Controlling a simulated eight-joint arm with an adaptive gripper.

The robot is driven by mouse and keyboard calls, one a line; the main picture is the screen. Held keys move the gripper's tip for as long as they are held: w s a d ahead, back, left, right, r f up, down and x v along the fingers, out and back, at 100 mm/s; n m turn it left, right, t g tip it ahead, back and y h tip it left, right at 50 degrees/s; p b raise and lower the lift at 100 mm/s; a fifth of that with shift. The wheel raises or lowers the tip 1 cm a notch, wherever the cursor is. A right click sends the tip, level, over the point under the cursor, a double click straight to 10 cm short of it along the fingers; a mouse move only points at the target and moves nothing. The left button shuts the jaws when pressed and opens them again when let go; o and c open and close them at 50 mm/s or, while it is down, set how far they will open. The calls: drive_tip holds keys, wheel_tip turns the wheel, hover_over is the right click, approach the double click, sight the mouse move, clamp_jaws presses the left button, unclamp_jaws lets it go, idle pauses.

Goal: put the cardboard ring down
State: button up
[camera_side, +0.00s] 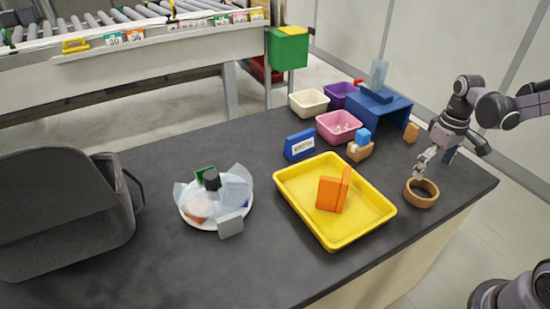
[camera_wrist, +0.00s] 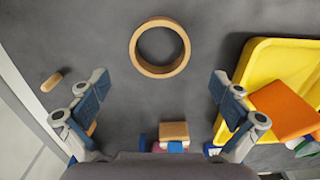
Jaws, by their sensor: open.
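The cardboard ring (camera_side: 421,201) is a tan band lying flat on the dark table, right of the yellow tray. In the wrist view the ring (camera_wrist: 135,47) lies at the top, beyond the fingertips and between their lines. My gripper (camera_side: 423,168) is just above the ring's far side in the side view. In the wrist view my gripper (camera_wrist: 161,85) has its two fingers spread wide, with nothing between them. Whether a fingertip touches the ring is hard to tell in the side view.
A yellow tray (camera_side: 290,210) with an orange block (camera_side: 331,193) stands left of the ring. Behind are a blue stand (camera_side: 385,105), pink bin (camera_side: 339,126) and small wooden block (camera_side: 411,132). A plate of scraps (camera_side: 246,204) and grey bag (camera_side: 70,215) are left. The table edge is near the ring.

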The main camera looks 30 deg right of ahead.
wheel_tip(320, 180, up, 5)
drive_tip(key=s+a+r+t, duration=0.1)
drive_tip(key=s+a+t, duration=0.1)
drive_tip(key=a, duration=0.5)
drive_tip(key=s+a+r+t, duration=0.1)
drive_tip(key=a+r+t, duration=0.1)
drive_tip(key=a+t, duration=0.3)
drive_tip(key=a, duration=0.3)
drive_tip(key=shift+s+a+r, duration=0.15)
drive_tip(key=shift+s+a, duration=0.1)
drive_tip(key=shift+s, duration=0.1)
